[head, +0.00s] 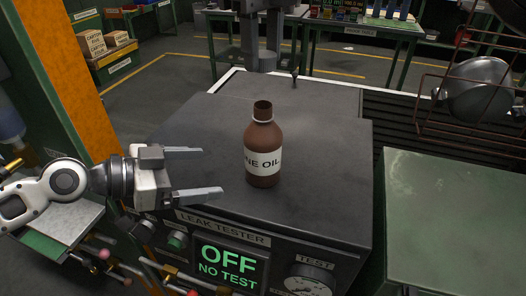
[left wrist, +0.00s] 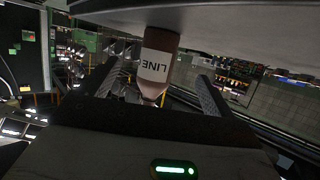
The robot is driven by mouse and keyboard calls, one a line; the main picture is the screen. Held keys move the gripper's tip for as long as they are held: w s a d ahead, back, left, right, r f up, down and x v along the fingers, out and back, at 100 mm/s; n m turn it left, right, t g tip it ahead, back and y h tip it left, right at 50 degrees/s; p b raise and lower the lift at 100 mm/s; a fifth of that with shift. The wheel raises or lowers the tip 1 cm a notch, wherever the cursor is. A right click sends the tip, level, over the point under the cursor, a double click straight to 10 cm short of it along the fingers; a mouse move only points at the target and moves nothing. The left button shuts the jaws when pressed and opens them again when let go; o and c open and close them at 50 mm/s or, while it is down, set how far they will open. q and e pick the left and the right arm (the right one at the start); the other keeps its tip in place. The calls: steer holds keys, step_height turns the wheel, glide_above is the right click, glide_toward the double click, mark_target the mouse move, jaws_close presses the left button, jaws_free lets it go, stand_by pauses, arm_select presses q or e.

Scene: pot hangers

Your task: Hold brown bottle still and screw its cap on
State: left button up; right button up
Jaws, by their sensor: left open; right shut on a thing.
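The brown bottle (head: 263,140) stands upright on the dark top of the leak tester (head: 330,140). It has a white label reading "NE OIL" and a pale ring under its neck. Its top looks like an open dark mouth. I see no separate cap. My left gripper (head: 212,171) is open, left of the bottle, with its fingers pointing at it and a gap between. In the left wrist view the bottle (left wrist: 157,65) appears upside down, beyond and between the two open fingers. My right gripper is not in view.
The tester's front panel (head: 228,266) reads "OFF NO TEST", beside a round gauge (head: 308,283). A green bench (head: 455,210) stands to the right. A red wire frame with a grey rounded object (head: 478,88) is at upper right. The tester top around the bottle is clear.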

mark_target(246, 152)
arm_select(q)
steer(key=w+d, duration=0.1)
steer(key=d, duration=0.2)
steer(key=w+d, duration=0.2)
steer(key=d, duration=0.2)
steer(key=w+d, duration=0.2)
steer(key=d, duration=0.1)
steer(key=shift+w+d, duration=0.25)
steer(key=shift+d, duration=0.1)
arm_select(e)
steer(key=shift+w, duration=0.1)
arm_select(q)
steer(key=shift+w+d+f, duration=0.2)
steer(key=shift+w+d, duration=0.05)
steer(key=shift+d, duration=0.25)
steer(key=c, duration=1.5)
arm_select(e)
steer(key=shift+f, duration=2.55)
steer(key=shift+a+f, duration=0.1)
steer(key=shift+f, duration=0.8)
steer(key=shift+f, duration=0.5)
